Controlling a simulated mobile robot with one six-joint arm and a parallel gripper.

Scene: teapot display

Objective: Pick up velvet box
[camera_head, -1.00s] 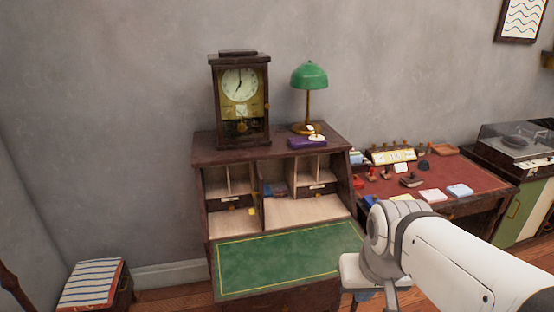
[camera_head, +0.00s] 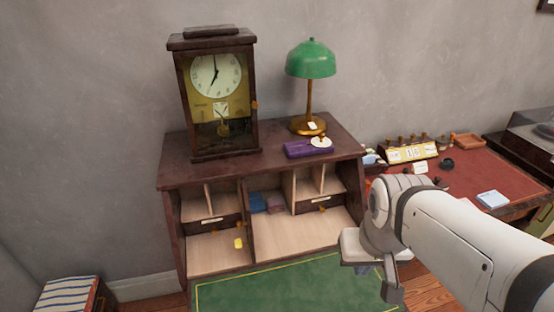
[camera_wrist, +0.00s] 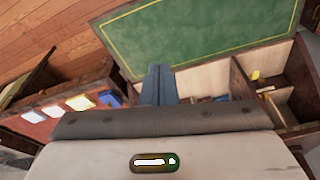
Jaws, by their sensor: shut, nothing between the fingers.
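A flat purple box (camera_head: 301,149), which looks like the velvet box, lies on top of the wooden writing desk (camera_head: 180,173), in front of the green lamp. A small white and gold object (camera_head: 321,141) sits on or against its right end; I cannot tell which. My gripper (camera_head: 392,291) hangs at the lower right in the head view, in front of the desk and well apart from the box. In the wrist view its two blue-grey fingers (camera_wrist: 160,72) are together and empty. The purple box is not seen in the wrist view.
A clock (camera_head: 217,95) stands left of the purple box and a green lamp (camera_head: 311,62) behind it. Blue and mauve items (camera_head: 266,203) lie in the desk's middle compartment. The green fold-down flap (camera_head: 270,286) is bare. A red-topped table (camera_head: 470,172) with small objects stands right.

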